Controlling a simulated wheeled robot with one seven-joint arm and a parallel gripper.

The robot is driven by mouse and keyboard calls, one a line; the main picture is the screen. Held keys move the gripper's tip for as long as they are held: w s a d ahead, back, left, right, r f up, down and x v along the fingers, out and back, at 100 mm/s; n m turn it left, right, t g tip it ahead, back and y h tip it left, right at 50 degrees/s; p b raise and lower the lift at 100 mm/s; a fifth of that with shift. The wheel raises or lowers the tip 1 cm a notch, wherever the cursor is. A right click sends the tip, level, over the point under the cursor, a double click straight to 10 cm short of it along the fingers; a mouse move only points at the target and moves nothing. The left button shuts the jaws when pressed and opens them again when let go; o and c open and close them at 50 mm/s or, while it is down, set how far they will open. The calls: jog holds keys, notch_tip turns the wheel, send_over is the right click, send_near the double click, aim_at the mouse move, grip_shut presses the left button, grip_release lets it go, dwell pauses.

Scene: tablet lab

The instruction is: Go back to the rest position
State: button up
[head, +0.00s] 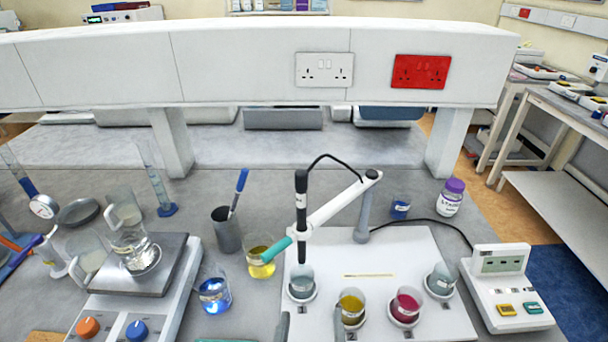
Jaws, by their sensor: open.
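My gripper (311,325) shows only at the bottom edge of the head view, as two dark grey fingertips set apart with nothing between them. It is open and empty. It is over the front of the white board (405,258), below the beaker of clear liquid (301,284). The right fingertip overlaps the beaker of yellow liquid (352,305) in the picture; I cannot tell whether they touch. The rest of my arm is out of view. A black probe (301,215) hangs from a white holder arm (340,203) with its tip at the clear beaker.
A red beaker (405,304) and another beaker (441,280) stand on the board. A meter (503,285) is at right. A blue beaker (214,290), a yellow beaker (260,258) and a hotplate (140,285) crowd the left. A white shelf (240,65) spans the back.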

jog(key=s+f+n+y, duration=0.1)
jog(key=s+y, duration=0.1)
jog(key=s+d+f+n+y, duration=0.1)
jog(key=s+y, duration=0.1)
jog(key=s+f+n+y, duration=0.1)
jog(key=s+n, duration=0.1)
jog(key=shift+s+d+t+y, duration=0.15)
jog(key=shift+t+y, duration=0.15)
jog(key=shift+y, duration=0.1)
jog(key=s+d+m+h, duration=0.4)
jog(key=s+d+m, duration=0.1)
jog(key=s+d, duration=1.2)
jog(key=shift+s+d+r+h, duration=0.25)
jog(key=shift+s+d+h, duration=0.05)
jog(key=shift+s, duration=0.8)
